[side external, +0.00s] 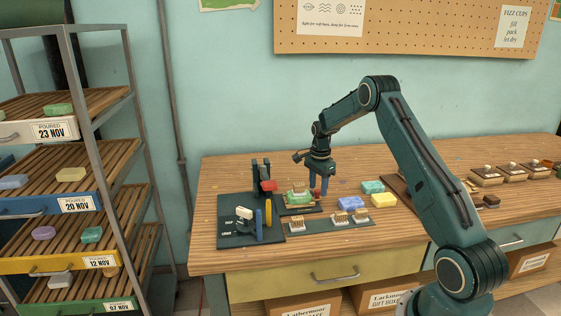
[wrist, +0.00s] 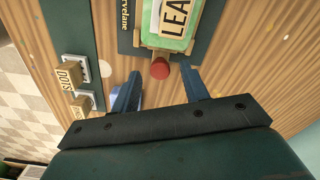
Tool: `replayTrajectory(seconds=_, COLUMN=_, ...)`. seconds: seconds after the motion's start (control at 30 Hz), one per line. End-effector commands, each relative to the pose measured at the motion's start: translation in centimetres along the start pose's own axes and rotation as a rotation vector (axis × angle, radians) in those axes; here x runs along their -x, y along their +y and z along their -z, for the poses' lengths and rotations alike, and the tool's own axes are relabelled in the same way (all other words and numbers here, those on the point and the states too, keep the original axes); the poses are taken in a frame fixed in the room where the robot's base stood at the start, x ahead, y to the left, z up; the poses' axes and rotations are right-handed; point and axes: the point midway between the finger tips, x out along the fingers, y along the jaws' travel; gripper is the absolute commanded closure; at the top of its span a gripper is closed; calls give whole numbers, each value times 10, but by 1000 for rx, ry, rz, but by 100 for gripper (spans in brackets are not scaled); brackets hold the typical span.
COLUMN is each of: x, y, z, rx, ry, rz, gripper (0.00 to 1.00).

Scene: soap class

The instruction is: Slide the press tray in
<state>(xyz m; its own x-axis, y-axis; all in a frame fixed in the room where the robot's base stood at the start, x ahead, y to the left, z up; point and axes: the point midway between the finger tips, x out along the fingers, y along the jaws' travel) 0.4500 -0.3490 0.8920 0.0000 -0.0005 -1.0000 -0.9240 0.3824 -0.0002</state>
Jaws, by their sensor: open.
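The press tray (side external: 289,200) carries a green soap (side external: 300,199) with a tan stamp block on top, on a dark plate beside the press (side external: 262,171). In the wrist view the green soap (wrist: 148,37) and a block lettered "LEA" (wrist: 177,17) fill the top middle. A round red knob (wrist: 160,69) sticks out from the tray toward my gripper. In the side view my gripper (side external: 318,188) points down at the tray's right end.
A dark board (side external: 250,235) with a yellow and a blue upright stands front left. A grey strip (side external: 312,227) with several stamps lies in front of the tray. Blue (side external: 349,202), teal (side external: 372,186) and yellow (side external: 384,200) soaps lie to the right. The wall is behind.

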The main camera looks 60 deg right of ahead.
Motion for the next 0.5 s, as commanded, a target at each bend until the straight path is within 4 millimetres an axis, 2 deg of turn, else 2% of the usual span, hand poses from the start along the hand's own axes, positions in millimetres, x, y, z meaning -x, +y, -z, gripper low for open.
replayTrajectory(seconds=0.13, x=-8, y=0, z=0, rx=0, ry=0, rz=-2, gripper=55)
replayTrajectory(seconds=0.43, x=-10, y=0, z=0, rx=0, ry=0, rz=0, gripper=55)
replayTrajectory(seconds=0.47, x=-10, y=0, z=0, rx=0, ry=0, rz=0, gripper=57)
replayTrajectory(seconds=0.5, x=-9, y=0, z=0, rx=0, ry=0, rz=0, gripper=65)
